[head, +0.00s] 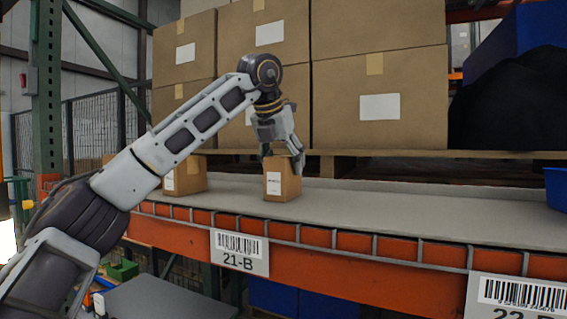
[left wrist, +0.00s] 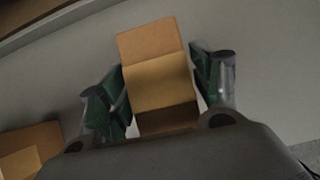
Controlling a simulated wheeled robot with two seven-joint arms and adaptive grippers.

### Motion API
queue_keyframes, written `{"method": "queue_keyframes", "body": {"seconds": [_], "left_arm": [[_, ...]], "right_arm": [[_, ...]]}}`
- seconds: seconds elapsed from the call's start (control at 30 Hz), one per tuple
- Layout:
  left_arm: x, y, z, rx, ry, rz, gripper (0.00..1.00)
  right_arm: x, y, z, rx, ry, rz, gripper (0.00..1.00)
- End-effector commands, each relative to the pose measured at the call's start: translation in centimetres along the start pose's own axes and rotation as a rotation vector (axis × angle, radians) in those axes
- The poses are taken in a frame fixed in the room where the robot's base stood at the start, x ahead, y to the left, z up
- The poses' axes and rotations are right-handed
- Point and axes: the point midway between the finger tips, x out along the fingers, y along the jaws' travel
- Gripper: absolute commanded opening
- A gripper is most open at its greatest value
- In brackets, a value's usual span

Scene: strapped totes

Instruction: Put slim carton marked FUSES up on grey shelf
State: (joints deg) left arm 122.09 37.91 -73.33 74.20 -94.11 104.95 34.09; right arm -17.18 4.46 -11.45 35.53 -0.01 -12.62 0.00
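A slim brown carton (head: 282,186) with a white label stands upright on the grey shelf (head: 390,205); the label's print is too small to read. My left gripper (head: 283,158) is at its top, with a finger on either side. In the left wrist view the carton (left wrist: 158,75) fills the space between the green-padded fingers (left wrist: 157,90). The pads lie very close to its sides, and I cannot tell if they press on it. My right gripper is in neither view.
Another brown carton (head: 186,178) stands on the shelf to the left. Large stacked boxes (head: 380,100) on a pallet are behind. An orange beam (head: 330,262) with a wire lip runs along the shelf front. The shelf to the right is clear up to a blue bin (head: 556,188).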

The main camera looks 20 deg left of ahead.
Motion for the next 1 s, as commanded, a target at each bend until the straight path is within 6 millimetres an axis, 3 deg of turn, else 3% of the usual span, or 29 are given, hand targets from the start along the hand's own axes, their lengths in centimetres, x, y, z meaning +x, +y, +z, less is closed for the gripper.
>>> {"method": "queue_keyframes", "body": {"seconds": [0.53,0.77,1.0], "left_arm": [[-0.4,0.0,0.2,0.0,-0.001,0.0,0.73],[-2.6,-0.1,0.2,0.0,-0.003,-0.001,0.73],[-6.1,-0.1,0.2,0.0,-0.003,0.0,0.73]], "right_arm": [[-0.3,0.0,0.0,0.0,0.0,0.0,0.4],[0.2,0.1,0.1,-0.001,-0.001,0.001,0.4],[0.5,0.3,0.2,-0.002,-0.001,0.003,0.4]]}}
